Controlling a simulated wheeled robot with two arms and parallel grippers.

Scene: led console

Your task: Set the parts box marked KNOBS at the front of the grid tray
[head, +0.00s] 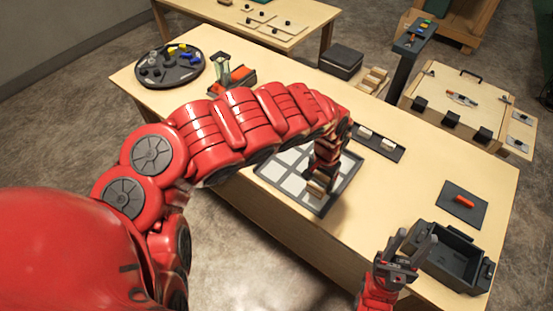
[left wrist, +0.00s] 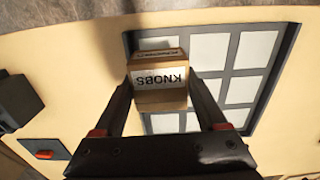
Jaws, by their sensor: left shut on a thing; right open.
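The cardboard parts box marked KNOBS (left wrist: 160,82) is between the fingers of my left gripper (left wrist: 161,88), which is shut on it. Its label reads upside down in the left wrist view. In the head view the box (head: 317,188) is at the near right part of the grid tray (head: 263,176), below my left gripper (head: 322,181). The tray has a dark frame with pale squares, and my left arm hides part of it. I cannot tell whether the box touches the tray. My right gripper (head: 404,250) is open and empty beside the table's front edge.
A dark open bin (head: 455,265) stands right of my right gripper. A dark mat with an orange-red piece (head: 465,201) lies behind it. A dark strip tray (head: 380,145) lies behind the grid tray. A round tray of parts (head: 170,68) is far left.

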